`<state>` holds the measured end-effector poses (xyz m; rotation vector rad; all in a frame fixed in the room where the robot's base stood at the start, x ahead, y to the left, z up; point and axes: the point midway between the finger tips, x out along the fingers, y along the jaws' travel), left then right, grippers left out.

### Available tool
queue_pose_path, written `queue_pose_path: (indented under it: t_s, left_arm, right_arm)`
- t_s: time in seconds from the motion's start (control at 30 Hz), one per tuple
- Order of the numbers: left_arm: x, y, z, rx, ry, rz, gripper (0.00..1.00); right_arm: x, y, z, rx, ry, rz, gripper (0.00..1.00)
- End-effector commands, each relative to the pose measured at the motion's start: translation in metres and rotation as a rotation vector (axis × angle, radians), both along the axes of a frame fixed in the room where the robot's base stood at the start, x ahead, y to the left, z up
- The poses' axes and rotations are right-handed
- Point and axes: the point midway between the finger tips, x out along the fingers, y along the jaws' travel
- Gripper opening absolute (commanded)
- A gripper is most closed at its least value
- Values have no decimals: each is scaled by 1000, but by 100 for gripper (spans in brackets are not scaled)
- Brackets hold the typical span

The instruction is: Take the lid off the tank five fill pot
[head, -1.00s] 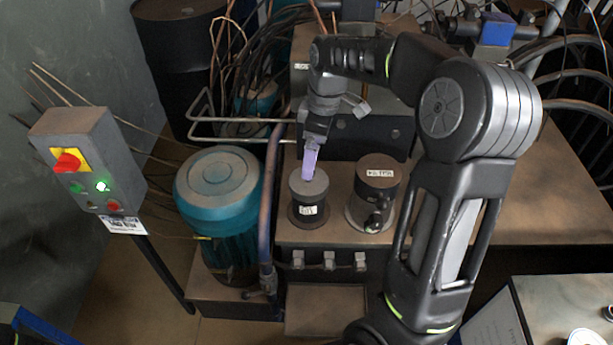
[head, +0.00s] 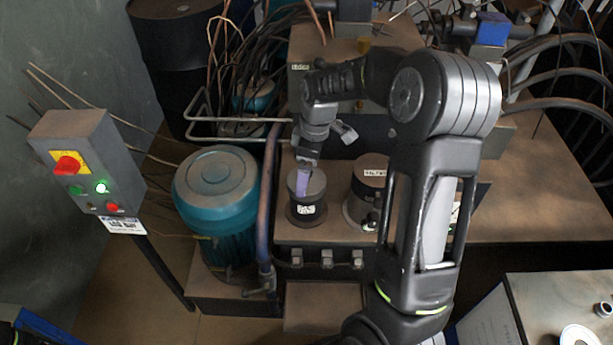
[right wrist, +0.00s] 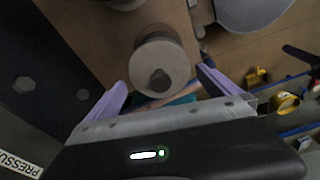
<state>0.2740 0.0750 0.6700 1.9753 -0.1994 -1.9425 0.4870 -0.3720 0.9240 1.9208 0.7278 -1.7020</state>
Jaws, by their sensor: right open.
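Two dark cylindrical fill pots stand on the brown tank top in the head view. The left pot (head: 306,211) has a small white label, too small to read for certain. The right pot (head: 367,182) has a label on its upper rim and is partly hidden by my right arm. My right gripper (head: 303,182) is at the top of the left pot, with a purple finger in front of its lid. In the right wrist view the round lid (right wrist: 157,58) with a darker knob (right wrist: 160,80) lies between the open purple fingers (right wrist: 162,82). My left gripper is not in view.
A teal motor (head: 215,190) and an upright pipe (head: 268,190) stand left of the pots. A grey control box (head: 88,160) with a red switch is farther left. A dark block (head: 360,133) and hoses (head: 570,105) are behind. The tank top at right is clear.

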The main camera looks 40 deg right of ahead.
Motion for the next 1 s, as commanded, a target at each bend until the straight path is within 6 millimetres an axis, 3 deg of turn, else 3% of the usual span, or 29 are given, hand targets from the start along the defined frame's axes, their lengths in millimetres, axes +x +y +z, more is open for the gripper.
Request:
queue_pose_path:
  t_s: [0.17, 0.7, 1.0]
  left_arm:
    - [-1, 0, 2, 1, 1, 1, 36]
    - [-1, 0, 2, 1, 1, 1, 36]
    - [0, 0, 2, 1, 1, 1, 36]
  right_arm:
    - [1, 1, -12, 0, 0, 0, 100]
    - [1, 1, -12, 0, 0, 0, 100]
    - [1, 1, -12, 0, 0, 0, 76]
